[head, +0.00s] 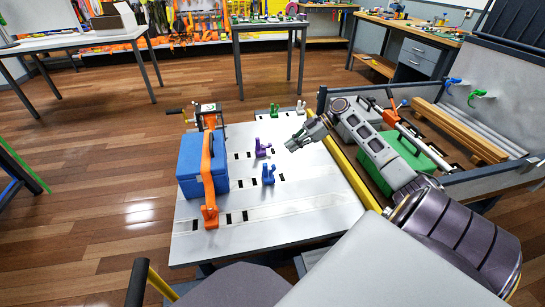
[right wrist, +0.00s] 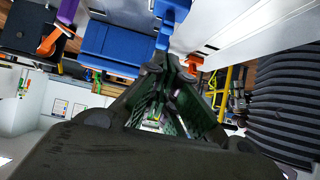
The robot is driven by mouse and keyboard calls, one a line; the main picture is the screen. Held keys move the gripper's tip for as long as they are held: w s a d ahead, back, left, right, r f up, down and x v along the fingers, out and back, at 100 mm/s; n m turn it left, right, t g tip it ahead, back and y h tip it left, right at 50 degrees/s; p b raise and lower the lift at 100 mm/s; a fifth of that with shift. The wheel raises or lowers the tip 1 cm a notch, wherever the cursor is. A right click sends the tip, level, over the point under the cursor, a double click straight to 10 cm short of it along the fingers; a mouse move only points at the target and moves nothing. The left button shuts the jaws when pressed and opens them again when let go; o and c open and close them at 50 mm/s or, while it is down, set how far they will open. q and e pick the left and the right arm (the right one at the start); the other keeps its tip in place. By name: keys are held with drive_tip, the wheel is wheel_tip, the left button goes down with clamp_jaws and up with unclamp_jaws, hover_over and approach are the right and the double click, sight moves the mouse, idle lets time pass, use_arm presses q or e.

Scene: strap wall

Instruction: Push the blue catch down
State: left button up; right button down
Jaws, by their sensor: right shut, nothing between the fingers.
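The blue catch (head: 268,175) stands on the pale deck (head: 310,200), its prongs pointing up, right of the strapped blue box (head: 190,165). In the right wrist view a blue piece that looks like this catch (right wrist: 171,12) is at the top, beyond the fingertips. My right gripper (head: 293,146) is shut and empty, above the deck, up and to the right of the blue catch in the head view and apart from it. Its dark fingers also show in the right wrist view (right wrist: 172,72). My left gripper is not in view.
A purple catch (head: 262,149) stands just behind the blue one, and a green catch (head: 275,110) at the far edge. An orange strap (head: 207,165) runs over the box to an orange catch (head: 210,214). A yellow rail (head: 352,175) edges the deck's right side.

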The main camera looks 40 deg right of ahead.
idle(0.4)
drive_tip(key=b, duration=0.2)
approach(265, 164)
drive_tip(key=x, duration=0.5)
drive_tip(key=shift+w+f, duration=0.1)
drive_tip(key=shift+f, duration=0.05)
drive_tip(key=shift+w+a+f, duration=0.2)
drive_tip(key=shift+a+f, duration=0.1)
drive_tip(key=shift+a, duration=0.1)
use_arm(q)
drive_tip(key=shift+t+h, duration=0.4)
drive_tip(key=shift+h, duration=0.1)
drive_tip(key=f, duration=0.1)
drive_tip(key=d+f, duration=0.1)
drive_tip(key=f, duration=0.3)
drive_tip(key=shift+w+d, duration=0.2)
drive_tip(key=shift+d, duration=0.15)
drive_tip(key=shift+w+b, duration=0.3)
drive_tip(key=shift+b, duration=0.05)
